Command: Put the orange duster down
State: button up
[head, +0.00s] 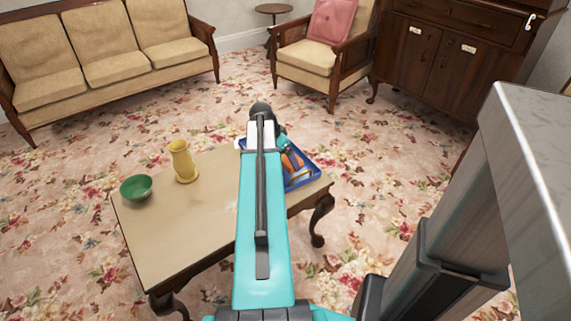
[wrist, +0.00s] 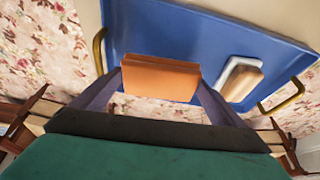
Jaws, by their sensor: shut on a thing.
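The orange duster (wrist: 160,76) is between the two fingers of my gripper (wrist: 161,84) in the wrist view, and the gripper is shut on it. It is over the blue tray (wrist: 205,38); I cannot tell whether its underside touches the tray. In the head view the duster (head: 291,161) shows as a small orange patch just right of my arm. My arm hides part of the tray (head: 309,164) and most of the gripper there.
The tray has brass handles and holds a white and wooden item (wrist: 241,79) right of the duster. It sits at the right end of a low table (head: 190,225). A yellow vase (head: 183,162) and green bowl (head: 136,188) stand on the left. Carpet surrounds the table.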

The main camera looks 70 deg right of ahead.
aim_at(283, 159)
jog(key=shift+f+b, duration=0.3)
jog(key=shift+f, duration=1.55)
jog(key=shift+f, duration=0.1)
jog(key=o, duration=0.8)
jog(key=p+v, duration=0.2)
jog(key=v, duration=1)
